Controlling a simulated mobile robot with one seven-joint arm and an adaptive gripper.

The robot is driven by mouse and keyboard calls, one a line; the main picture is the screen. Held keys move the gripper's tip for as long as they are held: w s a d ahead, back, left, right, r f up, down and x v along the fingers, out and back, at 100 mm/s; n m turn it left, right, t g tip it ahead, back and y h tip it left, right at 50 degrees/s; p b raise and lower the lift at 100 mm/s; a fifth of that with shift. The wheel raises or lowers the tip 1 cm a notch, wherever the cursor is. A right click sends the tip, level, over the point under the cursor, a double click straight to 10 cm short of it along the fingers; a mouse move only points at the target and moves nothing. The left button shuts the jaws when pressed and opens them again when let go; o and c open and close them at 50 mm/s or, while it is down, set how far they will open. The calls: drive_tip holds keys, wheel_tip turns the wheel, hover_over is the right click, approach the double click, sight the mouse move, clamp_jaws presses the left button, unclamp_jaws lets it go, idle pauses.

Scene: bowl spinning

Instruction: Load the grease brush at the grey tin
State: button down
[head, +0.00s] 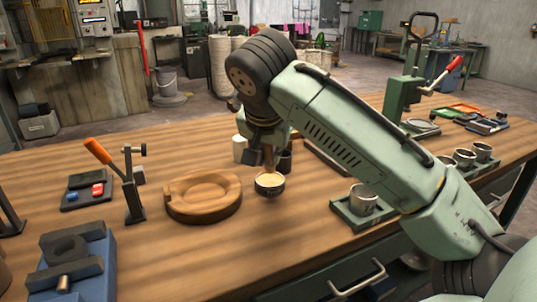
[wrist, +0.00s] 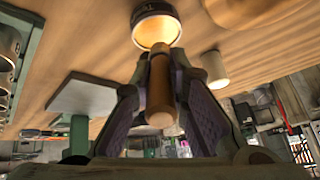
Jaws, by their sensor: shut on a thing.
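The grease tin (head: 269,186) is a small dark grey round tin with pale yellow contents, standing on the wooden bench just right of the round wooden block. It also shows at the top of the wrist view (wrist: 156,27). My gripper (head: 268,148) is right above the tin, with its fingers (wrist: 161,65) shut on the wooden handle of the brush (wrist: 160,95). In the head view the brush (head: 268,160) points down at the tin's mouth. Its bristles are hidden, and I cannot tell how deep they reach.
A round wooden block (head: 203,197) lies left of the tin. A white cup (head: 239,148) stands behind it. An orange-handled lever clamp (head: 131,190) is further left. A metal cup (head: 363,198) sits in a green tray at right. Bench in front of the tin is clear.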

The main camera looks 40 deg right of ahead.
drive_tip(key=shift+r+p, duration=1.55)
drive_tip(key=shift+r, duration=0.85)
